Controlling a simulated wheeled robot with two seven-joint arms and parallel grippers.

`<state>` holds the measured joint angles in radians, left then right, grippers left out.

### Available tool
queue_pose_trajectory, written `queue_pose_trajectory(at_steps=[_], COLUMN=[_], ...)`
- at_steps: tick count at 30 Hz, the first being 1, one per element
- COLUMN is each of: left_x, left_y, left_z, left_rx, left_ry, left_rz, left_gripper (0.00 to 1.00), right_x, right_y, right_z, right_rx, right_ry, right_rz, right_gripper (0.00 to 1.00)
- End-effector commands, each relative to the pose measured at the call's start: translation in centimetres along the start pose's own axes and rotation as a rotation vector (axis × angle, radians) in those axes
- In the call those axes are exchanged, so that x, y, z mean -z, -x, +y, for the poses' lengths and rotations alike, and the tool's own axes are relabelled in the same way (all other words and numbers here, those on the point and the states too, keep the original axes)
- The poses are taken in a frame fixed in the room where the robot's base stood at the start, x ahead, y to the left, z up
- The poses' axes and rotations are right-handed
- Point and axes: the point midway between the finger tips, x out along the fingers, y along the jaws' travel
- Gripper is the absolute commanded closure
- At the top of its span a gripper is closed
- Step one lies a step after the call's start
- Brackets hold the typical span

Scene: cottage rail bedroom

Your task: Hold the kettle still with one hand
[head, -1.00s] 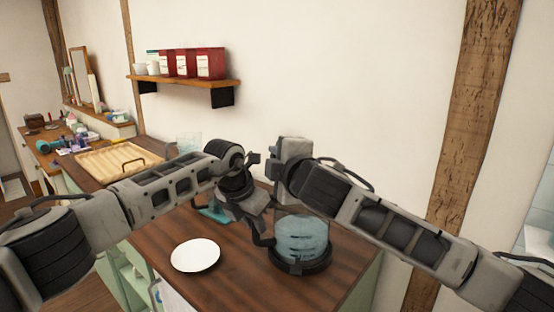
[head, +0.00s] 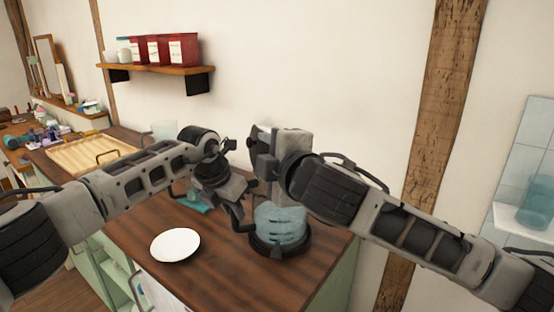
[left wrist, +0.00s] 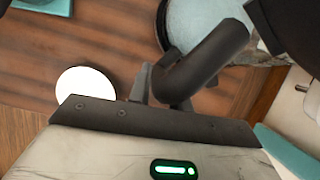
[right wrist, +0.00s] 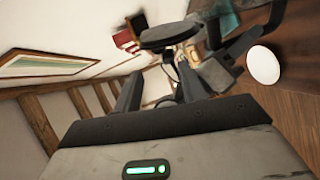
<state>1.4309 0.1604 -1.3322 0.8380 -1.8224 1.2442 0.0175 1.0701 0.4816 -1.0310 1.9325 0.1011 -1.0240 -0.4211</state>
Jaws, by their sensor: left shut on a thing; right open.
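The glass kettle (head: 281,224) stands upright on its black base (head: 282,249) on the wooden counter (head: 215,275). My left gripper (head: 236,202) is shut on the kettle's black handle (left wrist: 200,65), on the kettle's left side. The kettle's round body (left wrist: 195,20) also shows in the left wrist view. My right gripper (head: 258,158) is open above the kettle and hides its top in the head view. In the right wrist view, a black disc (right wrist: 168,36) lies beyond my right fingers. It may be the kettle's lid; I cannot tell whether the fingers touch it.
A white plate (head: 175,245) lies left of the kettle. A wooden tray (head: 88,154) is farther left. A shelf (head: 155,69) with red canisters hangs on the wall. The counter's front is clear.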

Motion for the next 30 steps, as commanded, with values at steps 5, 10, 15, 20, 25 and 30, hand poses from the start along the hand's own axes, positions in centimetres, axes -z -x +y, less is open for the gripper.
queue_pose_trajectory(at_steps=[5, 10, 15, 20, 25, 30], left_x=[-0.1, -0.1, -0.1, -0.1, -0.1, -0.1], left_y=[0.1, 0.1, 0.1, 0.1, 0.1, 0.1], left_z=[0.0, 0.0, 0.0, 0.0, 0.0, 0.0], left_rx=[0.0, 0.0, 0.0, 0.0, 0.0, 0.0], left_ry=[0.0, 0.0, 0.0, 0.0, 0.0, 0.0], left_rz=[-0.003, -0.003, -0.003, -0.003, -0.003, -0.001], left_gripper=[1.0, 1.0, 1.0, 1.0, 0.55, 0.55], right_x=[0.0, 0.0, 0.0, 0.0, 0.0, 0.0], right_y=[3.1, 4.3, 4.5, 4.5, 4.5, 4.5], right_z=[0.0, -0.1, 0.0, 0.0, 0.0, 0.0], right_rx=[0.0, 0.001, 0.001, 0.001, 0.001, 0.0], right_ry=[0.0, 0.0, 0.0, 0.0, 0.0, 0.0], right_rz=[0.001, 0.001, 0.0, 0.0, 0.0, 0.0], right_gripper=[0.59, 0.59, 0.59, 0.59, 0.59, 0.59])
